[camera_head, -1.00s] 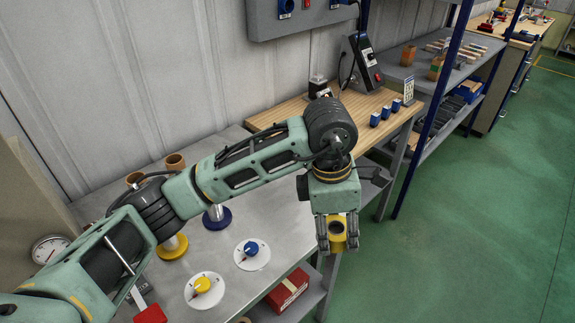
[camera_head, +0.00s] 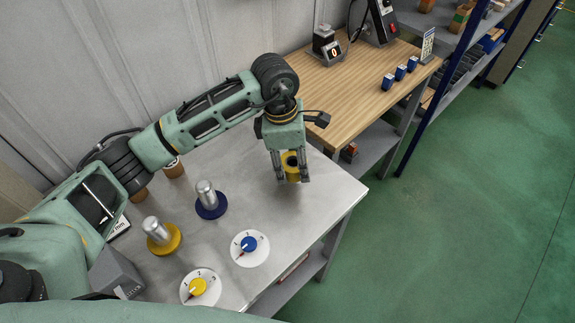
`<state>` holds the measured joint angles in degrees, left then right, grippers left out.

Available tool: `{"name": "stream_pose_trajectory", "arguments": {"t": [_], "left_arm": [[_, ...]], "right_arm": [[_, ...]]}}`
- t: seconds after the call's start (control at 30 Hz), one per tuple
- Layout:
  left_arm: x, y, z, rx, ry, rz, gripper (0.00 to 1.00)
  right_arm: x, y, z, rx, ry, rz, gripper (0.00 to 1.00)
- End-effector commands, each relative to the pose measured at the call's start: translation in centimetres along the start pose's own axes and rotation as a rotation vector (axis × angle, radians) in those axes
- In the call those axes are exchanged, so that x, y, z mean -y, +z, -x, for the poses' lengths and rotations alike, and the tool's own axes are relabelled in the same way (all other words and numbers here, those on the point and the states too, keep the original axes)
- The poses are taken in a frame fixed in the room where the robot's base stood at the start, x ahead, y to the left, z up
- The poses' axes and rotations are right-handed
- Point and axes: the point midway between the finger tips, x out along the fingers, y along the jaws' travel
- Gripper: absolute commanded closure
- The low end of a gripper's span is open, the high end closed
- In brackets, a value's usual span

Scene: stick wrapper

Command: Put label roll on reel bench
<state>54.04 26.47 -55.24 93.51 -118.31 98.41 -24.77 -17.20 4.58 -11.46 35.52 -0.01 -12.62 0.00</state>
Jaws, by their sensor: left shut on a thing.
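My left gripper (camera_head: 291,179) is shut on a yellow label roll (camera_head: 291,165), its round open end showing between the fingers. It holds the roll above the right part of the grey metal reel bench (camera_head: 325,197). On the bench stand two silver spindles, one on a blue base (camera_head: 211,203) and one on a yellow base (camera_head: 163,239), to the left of the gripper. Both spindles are bare. A dial with a blue knob (camera_head: 249,246) and a dial with a yellow knob (camera_head: 199,288) lie near the front. My right gripper is not in view.
Brown rolls (camera_head: 173,168) stand at the back of the bench, partly hidden by my arm. A wooden table (camera_head: 352,92) with several small blue boxes (camera_head: 400,73) adjoins on the right. A grey box (camera_head: 116,274) is at the left. Green floor (camera_head: 440,230) is clear.

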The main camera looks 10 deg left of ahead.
Motion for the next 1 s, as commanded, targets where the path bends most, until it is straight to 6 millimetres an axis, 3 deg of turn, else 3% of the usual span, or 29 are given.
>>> {"name": "stream_pose_trajectory", "arguments": {"t": [0.27, 0.5, 0.87, 0.9, 1.0], "left_arm": [[-0.8, -1.5, -1.3, 0.001, -0.003, 0.000, 0.77], [-0.8, -1.9, -4.4, 0.001, -0.002, -0.001, 0.77], [-0.9, -2.1, -5.1, 0.001, 0.001, -0.002, 0.77], [-0.9, -2.1, -5.1, 0.001, 0.001, -0.002, 0.50], [-0.9, -2.0, -5.0, 0.001, 0.001, -0.002, 0.41]], "right_arm": [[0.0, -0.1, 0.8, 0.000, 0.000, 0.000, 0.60], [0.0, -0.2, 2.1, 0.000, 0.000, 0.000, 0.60], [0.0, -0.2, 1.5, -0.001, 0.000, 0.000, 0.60], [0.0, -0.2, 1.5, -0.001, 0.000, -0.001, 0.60], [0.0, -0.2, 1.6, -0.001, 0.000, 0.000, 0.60]]}}
